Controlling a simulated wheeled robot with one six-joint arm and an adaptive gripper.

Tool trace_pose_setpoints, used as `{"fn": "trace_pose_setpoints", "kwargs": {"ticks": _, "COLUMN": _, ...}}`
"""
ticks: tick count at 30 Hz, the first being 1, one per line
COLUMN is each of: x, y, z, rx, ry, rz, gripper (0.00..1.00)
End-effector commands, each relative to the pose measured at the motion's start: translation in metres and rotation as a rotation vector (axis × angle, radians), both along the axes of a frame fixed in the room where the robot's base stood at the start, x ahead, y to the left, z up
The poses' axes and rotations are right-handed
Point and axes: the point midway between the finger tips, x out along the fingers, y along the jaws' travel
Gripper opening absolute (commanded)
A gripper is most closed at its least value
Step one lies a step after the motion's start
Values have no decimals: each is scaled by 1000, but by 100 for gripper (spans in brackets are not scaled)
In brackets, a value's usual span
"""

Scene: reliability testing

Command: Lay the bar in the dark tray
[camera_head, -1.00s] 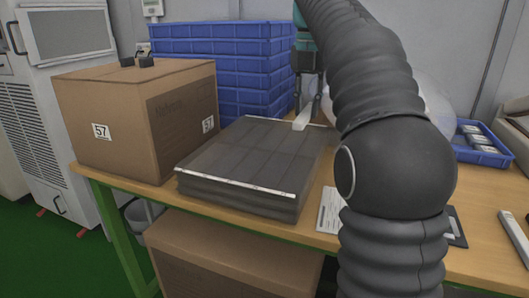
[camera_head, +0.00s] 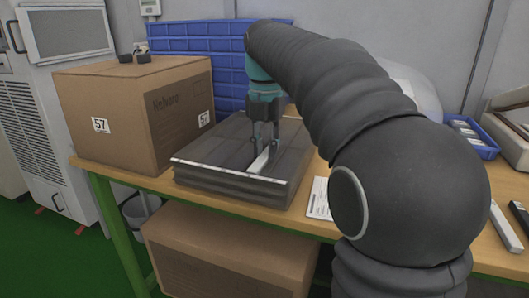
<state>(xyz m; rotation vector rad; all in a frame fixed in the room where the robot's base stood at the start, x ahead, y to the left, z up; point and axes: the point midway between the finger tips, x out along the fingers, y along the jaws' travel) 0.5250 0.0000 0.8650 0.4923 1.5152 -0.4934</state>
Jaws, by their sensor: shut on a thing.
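The dark tray (camera_head: 210,172) lies on the table between the cardboard box and my arm, at the top of a low dark stack. My gripper (camera_head: 264,148) is over the tray, pointing down, shut on the white bar (camera_head: 260,164). The bar lies slanted in the picture, within the tray's outline, its near end towards the tray's front edge. I cannot tell whether the bar touches the tray's surface.
A cardboard box (camera_head: 130,115) marked 57 stands left of the tray. Blue crates (camera_head: 190,40) are stacked behind. A paper sheet (camera_head: 319,198) lies to the right, near my arm. A blue bin (camera_head: 474,140) and two slim bars (camera_head: 503,228) are on the right of the wooden table.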

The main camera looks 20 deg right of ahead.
Motion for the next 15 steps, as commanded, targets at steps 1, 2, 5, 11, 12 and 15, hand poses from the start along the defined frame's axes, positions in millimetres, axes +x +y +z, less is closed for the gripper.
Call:
{"fn": "trace_pose_setpoints", "kwargs": {"ticks": 1, "x": 0, "y": 0, "z": -2, "rx": 0, "ry": -1, "rz": 0, "gripper": 0}}
{"fn": "trace_pose_setpoints", "kwargs": {"ticks": 2, "x": 0, "y": 0, "z": -2, "rx": 0, "ry": -1, "rz": 0, "gripper": 0}}
{"fn": "trace_pose_setpoints", "kwargs": {"ticks": 5, "x": 0, "y": 0, "z": -1, "rx": 0, "ry": -1, "rz": 0, "gripper": 0}}
{"fn": "trace_pose_setpoints", "kwargs": {"ticks": 11, "x": 0, "y": 0, "z": -4, "rx": 0, "ry": 0, "rz": 0, "gripper": 0}}
{"fn": "trace_pose_setpoints", "kwargs": {"ticks": 12, "x": 0, "y": 0, "z": -4, "rx": 0, "ry": 0, "rz": 0, "gripper": 24}}
{"fn": "trace_pose_setpoints", "kwargs": {"ticks": 15, "x": 0, "y": 0, "z": -3, "rx": 0, "ry": 0, "rz": 0, "gripper": 47}}
